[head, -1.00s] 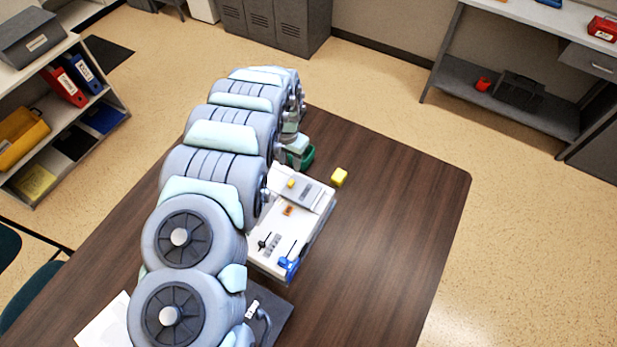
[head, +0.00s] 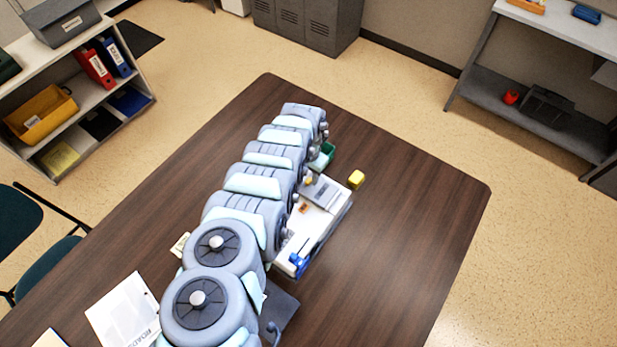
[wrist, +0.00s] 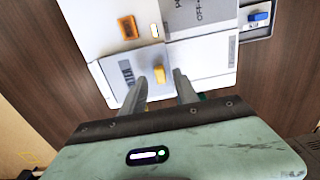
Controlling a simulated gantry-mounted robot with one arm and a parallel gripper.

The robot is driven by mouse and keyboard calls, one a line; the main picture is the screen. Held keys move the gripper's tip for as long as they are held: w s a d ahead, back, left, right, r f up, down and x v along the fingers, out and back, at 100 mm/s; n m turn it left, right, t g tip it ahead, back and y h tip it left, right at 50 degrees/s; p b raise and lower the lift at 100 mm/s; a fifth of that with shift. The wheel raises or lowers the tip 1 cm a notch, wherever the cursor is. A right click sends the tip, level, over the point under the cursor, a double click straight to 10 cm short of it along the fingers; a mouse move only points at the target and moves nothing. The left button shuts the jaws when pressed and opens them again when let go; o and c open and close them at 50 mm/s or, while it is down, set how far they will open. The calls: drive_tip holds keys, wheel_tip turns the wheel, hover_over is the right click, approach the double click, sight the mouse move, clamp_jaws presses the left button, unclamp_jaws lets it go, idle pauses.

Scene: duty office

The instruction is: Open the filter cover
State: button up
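A white device (head: 321,226) lies on the table beside my arm. In the wrist view, a pale panel (wrist: 196,60) on it carries a yellow knob (wrist: 160,74) and a dark label too small to read. The panel looks closed and flat; I cannot tell for certain that it is the filter cover. My gripper (wrist: 160,84) is open, its fingers on either side of the knob in the picture. Contact is not clear, and nothing is visibly gripped. In the head view, my arm hides most of the gripper and part of the device.
The device also has an orange switch (wrist: 127,27) and a blue handle (head: 298,263). A yellow block (head: 356,180) stands on the table just beyond it, and a dark green object (head: 328,151) is near my wrist. The right side of the table (head: 420,220) is clear.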

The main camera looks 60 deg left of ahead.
drive_tip(key=shift+s+f, duration=0.1)
drive_tip(key=shift+f, duration=0.6)
clamp_jaws()
idle(1.1)
